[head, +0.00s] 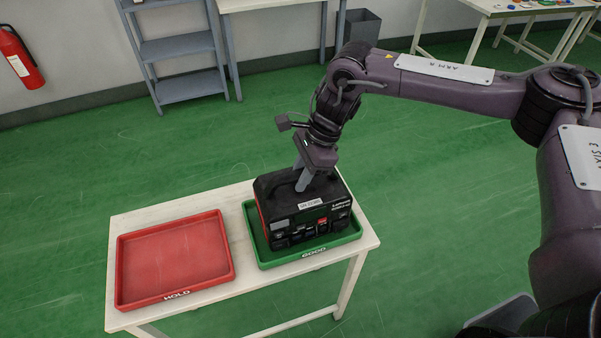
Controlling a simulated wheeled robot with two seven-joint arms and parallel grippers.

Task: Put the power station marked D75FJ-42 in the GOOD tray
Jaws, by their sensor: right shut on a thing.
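A black power station (308,212) with red trim stands upright at the green GOOD tray (262,261) on the right half of the table. Its front shows several sockets and a small white label, too small to read surely. It appears to be inside the tray's rim; whether its base touches the tray floor I cannot tell. My right gripper (305,182) points down from above and is shut on the power station at its top handle. My left gripper is not in view.
An empty red HOLD tray (172,260) lies on the left of the white table (223,207). Green floor (130,150) around the table is clear.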

